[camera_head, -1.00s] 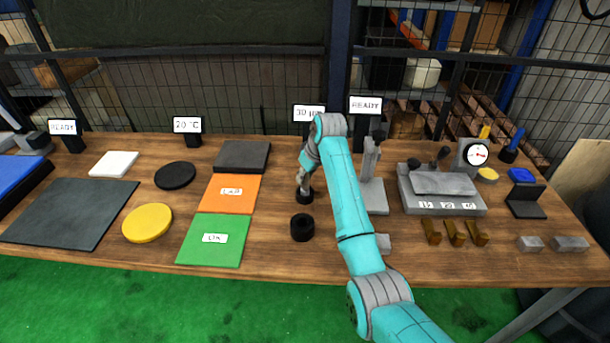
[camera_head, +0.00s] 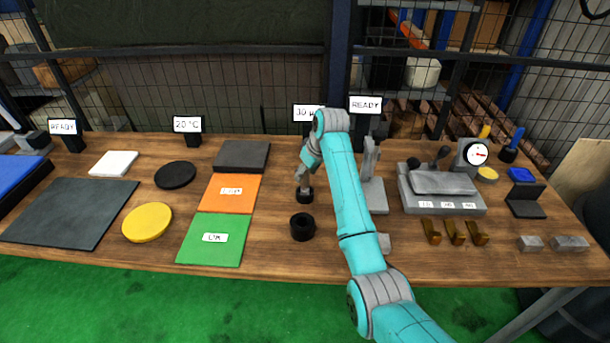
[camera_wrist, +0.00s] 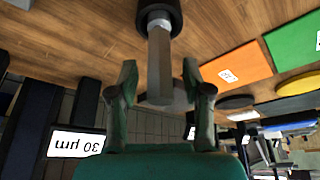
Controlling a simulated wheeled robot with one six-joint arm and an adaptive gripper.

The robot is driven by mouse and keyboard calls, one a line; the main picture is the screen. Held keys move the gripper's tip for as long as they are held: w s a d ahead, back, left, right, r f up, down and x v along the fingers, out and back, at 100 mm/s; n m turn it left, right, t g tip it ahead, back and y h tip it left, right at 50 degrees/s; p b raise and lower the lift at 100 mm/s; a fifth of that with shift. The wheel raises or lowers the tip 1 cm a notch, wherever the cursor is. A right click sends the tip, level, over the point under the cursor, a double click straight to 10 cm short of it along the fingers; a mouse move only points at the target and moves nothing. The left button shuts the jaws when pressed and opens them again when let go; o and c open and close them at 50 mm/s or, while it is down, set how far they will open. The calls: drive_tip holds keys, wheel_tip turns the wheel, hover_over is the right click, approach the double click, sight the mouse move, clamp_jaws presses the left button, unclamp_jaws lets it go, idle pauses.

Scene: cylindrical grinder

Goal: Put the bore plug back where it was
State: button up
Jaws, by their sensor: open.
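The bore plug (camera_wrist: 160,62) is a grey faceted rod. In the wrist view its far end meets a black ring-shaped holder (camera_wrist: 160,8) on the wooden bench. My gripper (camera_wrist: 160,82) is open, with one finger on each side of the rod and a visible gap on both sides. In the head view my gripper (camera_head: 304,178) is above the small black holder (camera_head: 305,196). The plug is small there and partly hard to tell from the fingers. How deep it sits in the holder is hidden.
A second black ring (camera_head: 302,227) stands in front of the holder. An orange mat (camera_head: 230,190) and a green mat (camera_head: 213,240) lie to the left. A grey stand (camera_head: 373,190) is close on the right, partly behind my arm. A 30 µm sign (camera_wrist: 78,143) stands behind.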

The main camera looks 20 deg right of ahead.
drive_tip(key=v, duration=1)
drive_tip(key=shift+r, duration=0.25)
drive_tip(key=shift+s, duration=0.15)
